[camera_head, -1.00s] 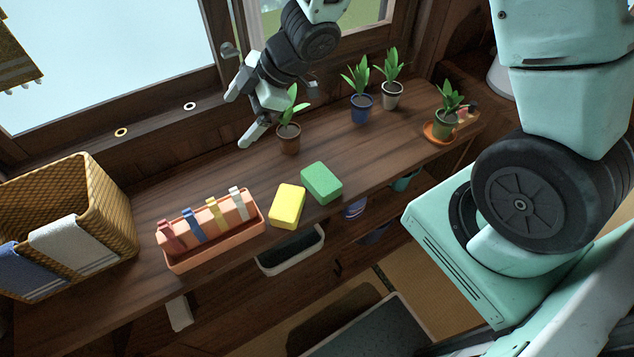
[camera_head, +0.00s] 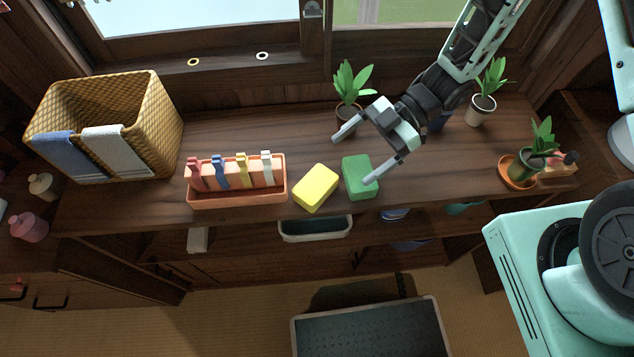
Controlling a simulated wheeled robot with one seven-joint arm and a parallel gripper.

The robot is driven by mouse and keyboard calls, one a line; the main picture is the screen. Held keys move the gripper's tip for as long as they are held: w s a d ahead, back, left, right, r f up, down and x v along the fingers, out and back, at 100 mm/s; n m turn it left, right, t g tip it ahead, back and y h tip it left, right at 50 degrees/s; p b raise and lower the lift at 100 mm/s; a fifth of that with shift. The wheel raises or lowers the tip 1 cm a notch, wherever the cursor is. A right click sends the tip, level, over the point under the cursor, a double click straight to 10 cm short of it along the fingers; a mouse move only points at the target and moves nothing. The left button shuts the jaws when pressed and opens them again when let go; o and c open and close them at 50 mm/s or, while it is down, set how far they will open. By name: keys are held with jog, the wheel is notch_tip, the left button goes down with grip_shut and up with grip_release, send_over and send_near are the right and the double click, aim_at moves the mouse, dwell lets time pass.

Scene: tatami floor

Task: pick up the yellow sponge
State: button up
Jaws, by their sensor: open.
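The yellow sponge (camera_head: 316,188) lies flat on the wooden counter near its front edge, between the terracotta tray and the green sponge. My gripper (camera_head: 354,162) is open and empty, with its fingers spread and pointing down and left. It hangs up and to the right of the yellow sponge. One fingertip overlaps the green sponge (camera_head: 357,181) in the picture; I cannot tell whether they touch. The yellow sponge is in full view.
A terracotta tray (camera_head: 240,201) with several coloured clips stands left of the sponge. A wicker basket (camera_head: 150,125) with cloths is further left. Potted plants (camera_head: 350,115) stand behind and right of my gripper. A white bin (camera_head: 315,234) is below the counter's front edge.

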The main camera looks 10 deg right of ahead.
aim_at(316, 183)
jog(key=p+x, duration=0.2)
jog(key=x, duration=0.7)
jog(key=shift+w+a, duration=0.15)
jog(key=c, duration=1.3)
jog(key=shift+c, duration=0.5)
notch_tip(316, 183, up, 10)
jog(key=shift+f+b, duration=0.1)
jog(key=shift+b, duration=0.4)
